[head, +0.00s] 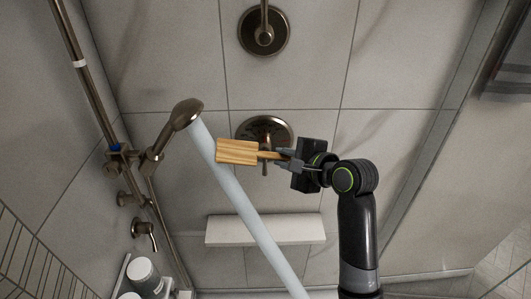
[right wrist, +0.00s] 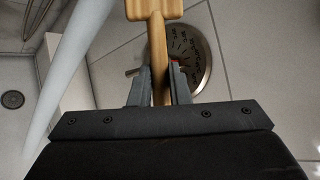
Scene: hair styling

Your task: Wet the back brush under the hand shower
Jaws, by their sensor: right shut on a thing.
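The back brush (head: 237,151) is wooden, with a flat block head and a thin handle. My right gripper (head: 283,155) is shut on its handle, and the head points left in the head view. In the right wrist view the handle (right wrist: 157,60) runs between the two fingers (right wrist: 158,85). The hand shower (head: 186,114) sits on its wall bar at the left. A pale blue stream (head: 240,205) slants down right from its head. In the head view the brush head overlaps the stream's right edge; I cannot tell whether they touch. My left gripper is not in view.
A round valve plate (head: 264,128) is on the tiled wall behind the brush. A white shelf (head: 265,229) juts out below. Bottles (head: 143,272) stand at the lower left, near a spout (head: 143,233). The right side of the shower is open.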

